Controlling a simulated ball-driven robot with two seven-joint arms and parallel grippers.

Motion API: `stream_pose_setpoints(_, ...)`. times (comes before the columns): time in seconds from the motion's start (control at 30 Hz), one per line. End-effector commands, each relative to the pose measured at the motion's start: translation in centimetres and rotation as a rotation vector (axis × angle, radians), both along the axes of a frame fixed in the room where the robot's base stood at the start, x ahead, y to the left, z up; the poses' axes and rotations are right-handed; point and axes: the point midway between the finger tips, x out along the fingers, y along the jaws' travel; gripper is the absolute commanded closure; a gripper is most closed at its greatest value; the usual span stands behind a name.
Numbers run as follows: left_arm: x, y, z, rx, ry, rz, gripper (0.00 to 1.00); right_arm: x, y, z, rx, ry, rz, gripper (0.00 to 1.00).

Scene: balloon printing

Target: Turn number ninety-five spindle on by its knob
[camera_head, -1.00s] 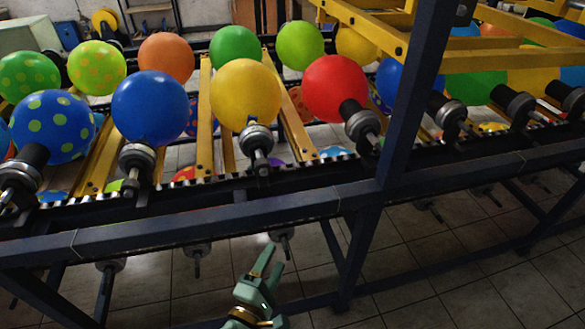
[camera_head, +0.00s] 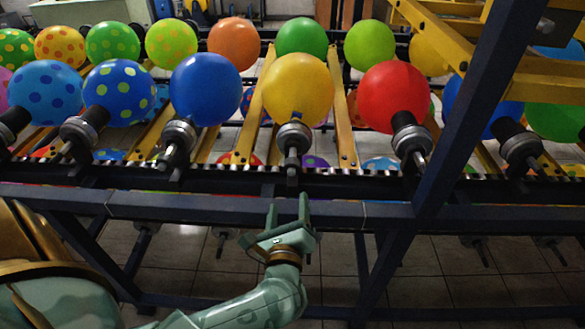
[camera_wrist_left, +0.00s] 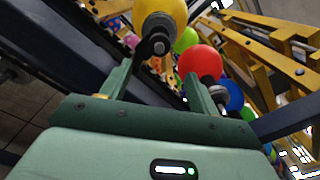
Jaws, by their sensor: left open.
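A row of spindles carries balloons along the dark rail. No number can be read on any of them, so I cannot tell which is ninety-five. The spindle (camera_head: 293,138) under the yellow balloon (camera_head: 298,88) has a grey round collar and a short dark end pointing toward me. My left gripper (camera_head: 288,208) is open and empty, fingers up, just below that spindle and apart from it in the head view. In the left wrist view, the dark spindle end (camera_wrist_left: 155,44) shows between and beyond the open fingers of the left gripper (camera_wrist_left: 157,80). My right gripper is not in view.
A blue beam (camera_head: 150,205) runs across in front of the rail, near my left gripper. A slanted blue post (camera_head: 470,115) rises at the right. Neighbouring spindles hold a blue balloon (camera_head: 206,90) and a red balloon (camera_head: 394,92). Tiled floor lies below.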

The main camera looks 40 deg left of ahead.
Motion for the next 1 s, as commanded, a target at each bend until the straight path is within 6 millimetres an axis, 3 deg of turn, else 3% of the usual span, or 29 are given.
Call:
stream_pose_setpoints(0.3,7.0,4.3,0.0,0.009,-0.001,0.001,0.39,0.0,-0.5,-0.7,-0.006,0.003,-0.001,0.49)
stream_pose_setpoints(0.5,9.9,6.1,-0.1,0.006,0.0,-0.001,0.39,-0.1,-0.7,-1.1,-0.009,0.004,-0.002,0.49)
stream_pose_setpoints(0.93,10.9,6.7,0.0,0.005,0.001,0.0,0.39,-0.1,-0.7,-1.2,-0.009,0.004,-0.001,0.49)
stream_pose_setpoints(1.0,10.9,6.7,0.0,0.005,0.001,0.0,0.56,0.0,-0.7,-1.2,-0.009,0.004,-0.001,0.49)
